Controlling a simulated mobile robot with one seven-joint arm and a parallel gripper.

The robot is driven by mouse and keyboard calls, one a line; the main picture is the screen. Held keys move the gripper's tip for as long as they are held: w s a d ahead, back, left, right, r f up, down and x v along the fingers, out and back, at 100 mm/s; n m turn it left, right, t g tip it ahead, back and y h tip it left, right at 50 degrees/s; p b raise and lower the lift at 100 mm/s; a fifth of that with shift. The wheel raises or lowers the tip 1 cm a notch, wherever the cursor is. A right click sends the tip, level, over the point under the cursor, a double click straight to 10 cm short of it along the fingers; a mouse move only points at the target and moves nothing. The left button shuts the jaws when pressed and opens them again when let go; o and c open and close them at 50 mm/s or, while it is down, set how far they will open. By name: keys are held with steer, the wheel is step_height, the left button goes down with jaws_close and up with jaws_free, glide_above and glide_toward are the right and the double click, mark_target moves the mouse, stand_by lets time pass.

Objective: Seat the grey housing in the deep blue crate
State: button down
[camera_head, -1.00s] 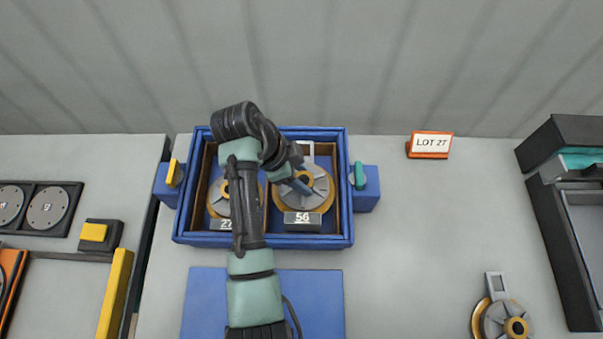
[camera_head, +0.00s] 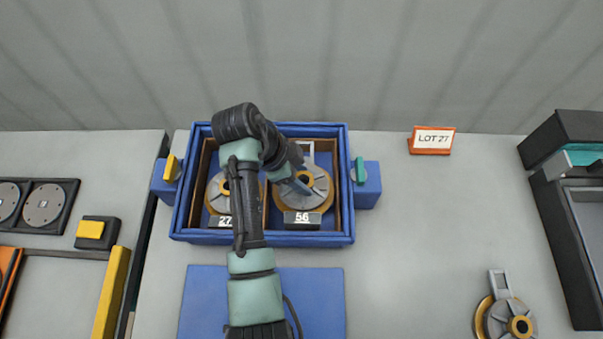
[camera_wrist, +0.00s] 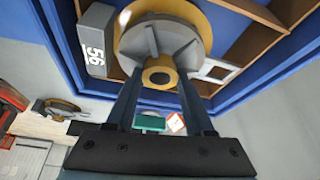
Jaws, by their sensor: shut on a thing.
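The deep blue crate (camera_head: 349,215) stands at the back middle of the table, with two brown-walled compartments. A grey housing (camera_head: 318,180) with a gold rim sits in the right compartment, by the plate marked 56 (camera_head: 302,217). My gripper (camera_head: 298,183) reaches down into that compartment and is shut on this housing; the wrist view shows the fingers at the gold hub of the housing (camera_wrist: 160,40). A second grey and gold housing (camera_head: 219,190) is in the left compartment, by the plate marked 27 (camera_head: 220,221), partly hidden by my arm. Whether the held housing touches the crate floor cannot be told.
Another housing (camera_head: 508,318) lies on the table at front right. An orange LOT 27 sign (camera_head: 432,141) stands behind it. Blue blocks with a yellow lever (camera_head: 172,167) and a teal lever (camera_head: 360,170) flank the crate. A dark machine (camera_head: 560,215) is at right.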

steer(key=shift+f+b, duration=1.15)
steer(key=shift+f, duration=0.5)
steer(key=shift+c, duration=1)
jaws_free()
steer(key=p+v, duration=0.3)
steer(key=v, duration=1)
steer(key=shift+w+r, duration=0.1)
